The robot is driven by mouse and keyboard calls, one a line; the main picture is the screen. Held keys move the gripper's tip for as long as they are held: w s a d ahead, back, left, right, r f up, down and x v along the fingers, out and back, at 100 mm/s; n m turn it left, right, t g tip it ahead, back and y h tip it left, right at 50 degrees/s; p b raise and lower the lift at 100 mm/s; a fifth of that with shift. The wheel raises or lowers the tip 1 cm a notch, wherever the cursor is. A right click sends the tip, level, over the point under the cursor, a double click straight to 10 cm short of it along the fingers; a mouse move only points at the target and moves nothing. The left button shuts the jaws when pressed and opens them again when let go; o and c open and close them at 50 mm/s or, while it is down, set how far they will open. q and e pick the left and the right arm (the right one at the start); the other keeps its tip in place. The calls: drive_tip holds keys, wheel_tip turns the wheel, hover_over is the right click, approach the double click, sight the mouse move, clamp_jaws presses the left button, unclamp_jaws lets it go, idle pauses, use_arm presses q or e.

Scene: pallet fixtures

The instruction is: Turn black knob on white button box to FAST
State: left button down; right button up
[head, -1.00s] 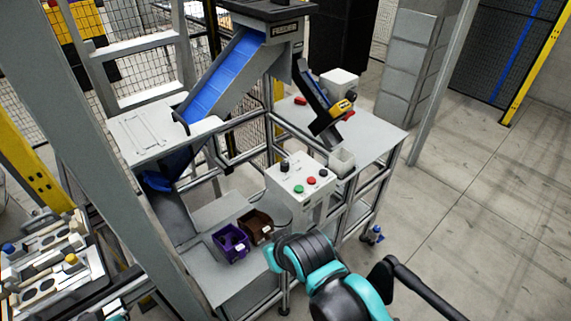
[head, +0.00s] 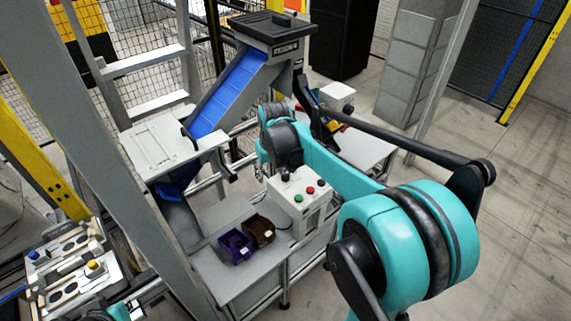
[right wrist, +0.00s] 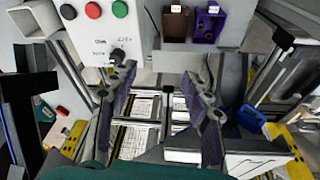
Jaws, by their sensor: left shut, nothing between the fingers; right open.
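The white button box (head: 293,199) stands at the centre of the head view. In the head view my right gripper (head: 228,165) is left of the box. My left gripper (head: 98,314) barely shows at bottom left, shut.
Purple (head: 236,247) and brown (head: 260,231) bins sit on the lower shelf (head: 222,274). A grey post (head: 110,150) stands at left. Open floor lies at right.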

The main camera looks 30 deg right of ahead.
drive_tip(key=w+d+f+g+p, duration=0.2)
drive_tip(key=w+d+p, duration=0.2)
drive_tip(key=w+d, duration=0.25)
drive_tip(key=g+p, duration=0.1)
drive_tip(key=p, duration=0.1)
hover_over(286, 174)
drive_tip(key=shift+y, duration=0.3)
wheel_tip(286, 174, down, 5)
drive_tip(key=shift+w+f, duration=0.1)
drive_tip(key=shift+w, duration=0.05)
wheel_tip(286, 174, down, 8)
drive_tip(key=shift+f, duration=0.1)
clamp_jaws()
